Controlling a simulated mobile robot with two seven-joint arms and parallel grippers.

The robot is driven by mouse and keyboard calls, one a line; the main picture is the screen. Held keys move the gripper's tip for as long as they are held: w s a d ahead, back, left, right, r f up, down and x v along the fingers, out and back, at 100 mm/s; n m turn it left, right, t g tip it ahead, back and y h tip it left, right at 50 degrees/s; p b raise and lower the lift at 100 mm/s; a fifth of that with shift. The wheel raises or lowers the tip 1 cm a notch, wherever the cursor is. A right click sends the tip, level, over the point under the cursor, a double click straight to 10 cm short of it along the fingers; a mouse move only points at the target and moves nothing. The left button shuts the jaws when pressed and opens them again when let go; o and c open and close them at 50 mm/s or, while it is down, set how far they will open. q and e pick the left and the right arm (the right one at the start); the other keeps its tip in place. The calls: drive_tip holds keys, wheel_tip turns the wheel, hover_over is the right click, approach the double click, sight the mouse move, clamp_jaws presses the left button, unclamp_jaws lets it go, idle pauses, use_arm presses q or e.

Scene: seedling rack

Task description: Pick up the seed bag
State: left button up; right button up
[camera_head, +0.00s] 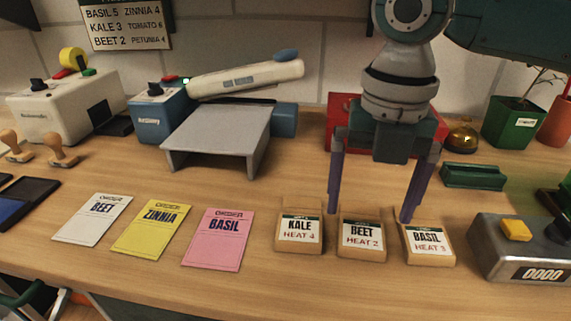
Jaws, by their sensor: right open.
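Three small tan seed bags with white labels stand in a row near the front of the wooden bench. They are the kale bag (299,232), marked heat 4, the beet bag (362,235), marked heat 2, and the basil bag (428,240), marked heat 3. My right gripper (370,212) points down with its two purple fingers wide apart and nothing between them. Its fingertips show just behind the bags, one on each side of the beet bag's top. I cannot tell their exact height. My left gripper is not in view.
White, yellow and pink order cards (218,237) lie left of the bags. A grey box with a yellow button (514,230) stands close to the basil bag's right. A heat sealer (225,132), a red box (343,112) and potted plants (514,122) stand behind.

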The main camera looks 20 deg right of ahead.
sight(362, 234)
wheel_tip(362, 234, down, 4)
drive_tip(key=shift+s+a+f, duration=0.1)
drive_tip(key=shift+a+f, duration=0.05)
drive_tip(key=c, duration=1.2)
drive_tip(key=shift+c, duration=0.2)
